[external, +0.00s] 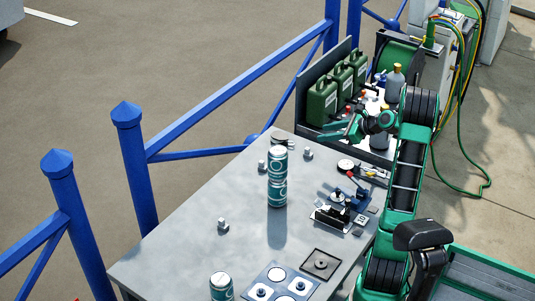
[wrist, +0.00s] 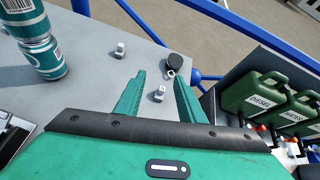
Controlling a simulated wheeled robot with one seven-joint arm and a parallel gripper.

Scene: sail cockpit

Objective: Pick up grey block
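Several small light-grey blocks with raised tops stand on the grey metal table (external: 180,262). One grey block (external: 308,153) is near the table's far end, below and left of my gripper. In the wrist view this block (wrist: 159,94) shows between my two fingers. A second grey block (external: 262,165) is left of the stacked cans' top; it also shows in the wrist view (wrist: 120,50). A third grey block (external: 223,225) is nearer the table's left edge. My gripper (external: 330,130) is open and empty, with green fingers, above the table's far end (wrist: 160,77).
Two stacked teal cans (external: 277,178) stand mid-table; another can (external: 221,287) is in front. A dark round item (wrist: 174,65) lies beyond the block. Green canisters (external: 321,102) stand in a dark tray. A small machine (external: 338,205) is at right. Blue railing (external: 250,82) runs alongside.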

